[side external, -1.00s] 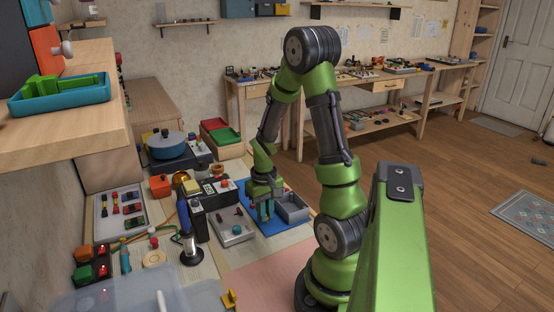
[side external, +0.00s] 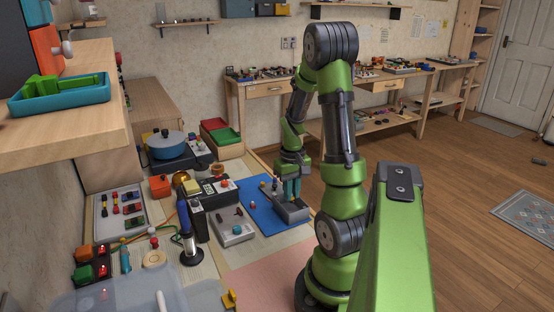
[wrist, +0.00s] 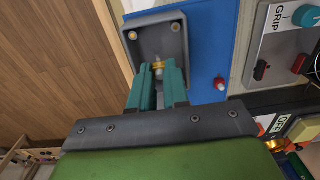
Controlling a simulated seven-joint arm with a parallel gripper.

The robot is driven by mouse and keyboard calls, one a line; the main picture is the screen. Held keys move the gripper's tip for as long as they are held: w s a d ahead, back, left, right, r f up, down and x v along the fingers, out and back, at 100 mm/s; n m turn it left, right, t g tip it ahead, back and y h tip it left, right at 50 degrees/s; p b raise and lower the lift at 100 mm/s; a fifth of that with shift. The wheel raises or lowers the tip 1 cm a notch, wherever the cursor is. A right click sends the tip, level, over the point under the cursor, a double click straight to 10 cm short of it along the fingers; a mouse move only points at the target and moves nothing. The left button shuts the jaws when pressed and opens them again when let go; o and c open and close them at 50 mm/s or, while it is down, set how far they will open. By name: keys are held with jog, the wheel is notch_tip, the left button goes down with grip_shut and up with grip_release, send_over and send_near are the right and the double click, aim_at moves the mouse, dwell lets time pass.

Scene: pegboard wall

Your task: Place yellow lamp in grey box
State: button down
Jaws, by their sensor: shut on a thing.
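The yellow lamp (wrist: 158,66) is small, with a yellow band and a pale metallic part, and shows between my fingertips in the wrist view. My gripper (wrist: 157,76) has teal fingers and is shut on it. The grey box (wrist: 141,22) is open, with small round fittings in its corners; the lamp is over its near part. I cannot tell whether the lamp touches the floor of the box. In the side view my gripper (side external: 291,198) points down at the grey box (side external: 295,214), and the lamp is not distinguishable there.
The box is on a blue mat (wrist: 205,45). A small red-topped piece (wrist: 219,84) stands on the mat beside my fingers. A grey panel with a teal knob (wrist: 307,16) lies to the right.

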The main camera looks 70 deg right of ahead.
jog(key=shift+f, duration=2.15)
jog(key=c, duration=1.4)
grip_release()
jog(key=shift+f, duration=0.1)
